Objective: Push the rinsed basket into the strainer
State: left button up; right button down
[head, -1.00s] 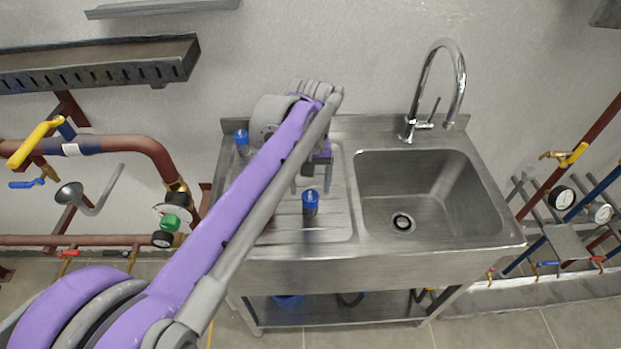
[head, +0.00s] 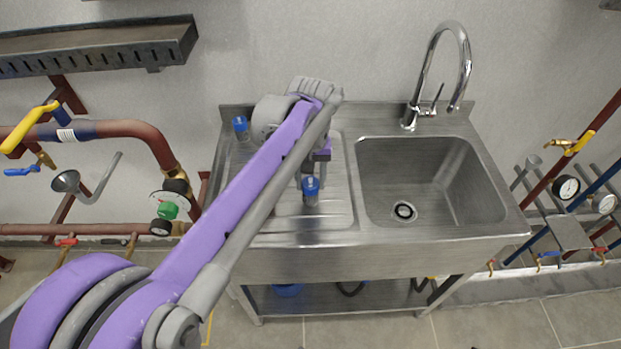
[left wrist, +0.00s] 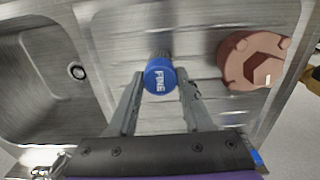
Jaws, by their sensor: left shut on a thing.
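A basket with a blue top marked "FINE" (left wrist: 160,77) stands on the sink's drainboard; it also shows in the head view (head: 311,190). My left gripper (left wrist: 160,82) is shut on it, one finger on each side of it. In the head view the left gripper (head: 310,176) is partly hidden by my arm. A copper-coloured round part with a hexagonal top (left wrist: 252,62) lies beside it on the drainboard; I cannot tell whether it belongs to the strainer. No strainer can be made out for certain. My right gripper is not in view.
A second blue-topped piece (head: 240,125) stands at the drainboard's back left. The sink basin (head: 440,195) is empty, with a tall tap (head: 462,70) behind it. Red pipes with valves (head: 130,128) run along the wall at left; gauges (head: 567,187) are at right.

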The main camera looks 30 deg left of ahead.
pick_arm(q)
grip_shut()
notch_tip(320, 180, up, 9)
jog(key=p, duration=0.7)
jog(key=shift+r, duration=0.1)
dwell(0.3)
